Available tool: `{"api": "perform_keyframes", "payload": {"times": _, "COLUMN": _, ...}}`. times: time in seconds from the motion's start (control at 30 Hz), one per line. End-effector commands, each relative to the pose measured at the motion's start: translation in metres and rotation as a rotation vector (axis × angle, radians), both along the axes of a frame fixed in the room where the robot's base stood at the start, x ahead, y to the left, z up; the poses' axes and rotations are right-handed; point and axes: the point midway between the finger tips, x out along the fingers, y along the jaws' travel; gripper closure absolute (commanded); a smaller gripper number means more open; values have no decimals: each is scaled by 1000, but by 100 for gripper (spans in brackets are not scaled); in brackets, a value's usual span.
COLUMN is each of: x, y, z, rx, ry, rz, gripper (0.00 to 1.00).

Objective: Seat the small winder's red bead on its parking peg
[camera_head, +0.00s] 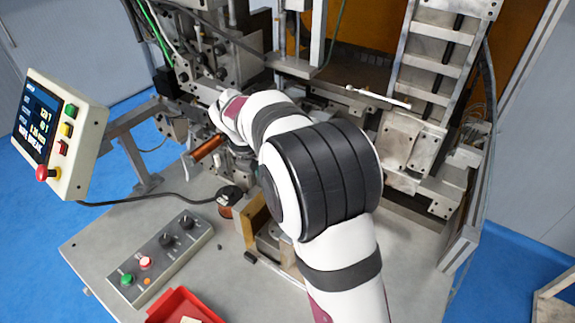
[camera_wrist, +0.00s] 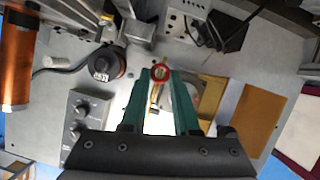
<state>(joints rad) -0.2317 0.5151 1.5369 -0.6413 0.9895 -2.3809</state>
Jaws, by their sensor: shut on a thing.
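My gripper (camera_wrist: 160,74) has two green fingers in the wrist view. It is shut on the red bead (camera_wrist: 161,66), a small red ring with a pale centre, held at the fingertips. Below the bead, between the fingers, a small brass-coloured part shows; I cannot tell what it is. In the head view my own arm covers the gripper and the bead. I cannot make out the parking peg for certain in either view.
A copper coil (camera_head: 208,150) sits on the machine left of my arm. A black-topped spool (camera_head: 229,195), a control box (camera_head: 160,262) and a red tray (camera_head: 185,305) are on the grey table (camera_head: 105,225). A screen panel (camera_head: 58,135) stands at left.

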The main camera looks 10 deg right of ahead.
Motion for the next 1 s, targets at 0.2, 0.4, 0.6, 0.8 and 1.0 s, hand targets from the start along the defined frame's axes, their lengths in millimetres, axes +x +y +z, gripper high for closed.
{"api": "perform_keyframes", "payload": {"times": 0.2, "x": 8, "y": 87, "z": -38, "rx": -1, "ry": 2, "rz": -29, "gripper": 100}}
{"api": "perform_keyframes", "payload": {"times": 0.4, "x": -25, "y": 130, "z": -87, "rx": -3, "ry": 5, "rz": 15, "gripper": 100}}
{"api": "perform_keyframes", "payload": {"times": 0.6, "x": -52, "y": 143, "z": -118, "rx": -2, "ry": 1, "rz": 54, "gripper": 100}}
{"api": "perform_keyframes", "payload": {"times": 0.8, "x": -55, "y": 144, "z": -139, "rx": 0, "ry": 2, "rz": 58, "gripper": 100}}
{"api": "perform_keyframes", "payload": {"times": 1.0, "x": -54, "y": 144, "z": -162, "rx": 0, "ry": 1, "rz": 58, "gripper": 100}}
